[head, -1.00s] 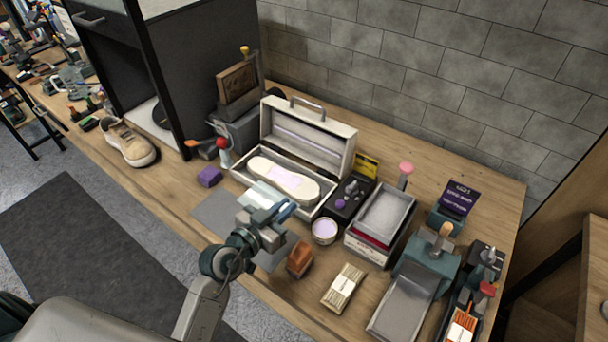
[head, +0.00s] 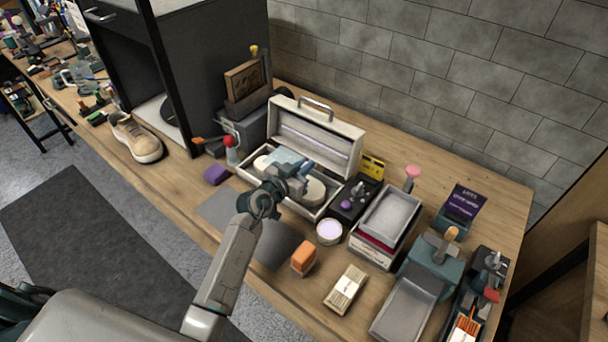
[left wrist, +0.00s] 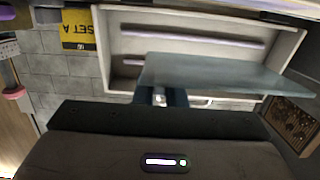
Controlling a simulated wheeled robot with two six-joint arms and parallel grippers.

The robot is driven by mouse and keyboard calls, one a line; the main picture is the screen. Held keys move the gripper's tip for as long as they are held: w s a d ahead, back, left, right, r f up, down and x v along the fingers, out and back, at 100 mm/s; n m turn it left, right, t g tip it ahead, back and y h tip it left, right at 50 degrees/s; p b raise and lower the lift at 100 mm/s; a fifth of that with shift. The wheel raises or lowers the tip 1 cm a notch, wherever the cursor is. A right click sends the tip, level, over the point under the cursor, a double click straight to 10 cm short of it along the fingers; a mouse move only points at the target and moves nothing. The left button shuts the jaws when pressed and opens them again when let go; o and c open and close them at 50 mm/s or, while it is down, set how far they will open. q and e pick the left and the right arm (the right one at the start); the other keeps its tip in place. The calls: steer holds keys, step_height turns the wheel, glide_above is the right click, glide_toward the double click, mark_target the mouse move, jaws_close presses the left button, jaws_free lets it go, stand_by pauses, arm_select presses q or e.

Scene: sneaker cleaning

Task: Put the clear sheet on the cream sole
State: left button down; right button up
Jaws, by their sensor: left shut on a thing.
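The cream sole (head: 315,191) lies in the open light-coloured case (head: 342,167). My arm and gripper cover its middle in the head view. My left gripper (head: 300,170) is over the case, shut on the clear sheet (head: 283,155), a pale bluish pane above the sole. In the left wrist view the sheet (left wrist: 215,75) sticks out flat from the fingertips (left wrist: 161,97), in front of the case's lid (left wrist: 200,45). The sole does not show there. I cannot tell whether the sheet touches the sole. My right gripper is not in view.
The raised lid stands behind the sole. A black tray (head: 352,203) and a stacked grey tray (head: 388,215) stand right of the case. A round jar (head: 329,231), an orange block (head: 303,258) and a purple block (head: 217,174) sit nearby. The grey mat (head: 275,245) is bare.

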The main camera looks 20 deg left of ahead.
arm_select(q)
steer(key=shift+f+b, duration=0.4)
steer(key=shift+f, duration=1.2)
steer(key=shift+s+f, duration=0.1)
steer(key=shift+f, duration=0.1)
steer(key=shift+s+f, duration=0.1)
steer(key=shift+s+f, duration=0.15)
steer(key=shift+f, duration=0.2)
steer(key=c, duration=1.5)
jaws_free()
steer(key=shift+d+f, duration=0.1)
steer(key=shift+f, duration=0.05)
steer(key=shift+r, duration=0.35)
steer(key=r+p+v, duration=0.1)
steer(key=v, duration=1)
steer(key=shift+s+a, duration=0.2)
steer(key=shift+s, duration=0.05)
